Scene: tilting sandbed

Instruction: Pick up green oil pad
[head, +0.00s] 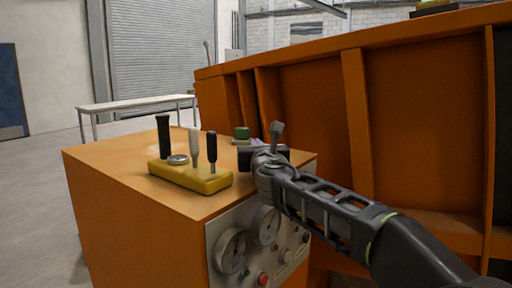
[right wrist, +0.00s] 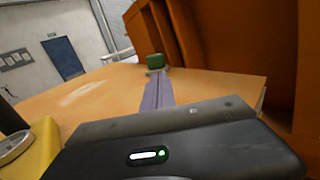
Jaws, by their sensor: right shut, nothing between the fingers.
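The green oil pad (head: 241,133) is a small dark green block at the far end of the orange cabinet top. It sits on a small greyish base. It also shows in the right wrist view (right wrist: 155,60), just beyond my fingertips. My right gripper (head: 254,142) reaches over the cabinet top from the right, beside the pad. In the right wrist view its grey fingers (right wrist: 156,76) are shut together with nothing between them. They point at the pad; whether they touch it I cannot tell. My left gripper is not in view.
The orange cabinet (head: 120,170) carries a yellow lever block (head: 190,178) with black and white levers, left of my arm. Gauges (head: 231,250) are on its front panel. A tall ribbed orange wall (head: 410,120) stands close on the right. A white table (head: 137,105) stands behind.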

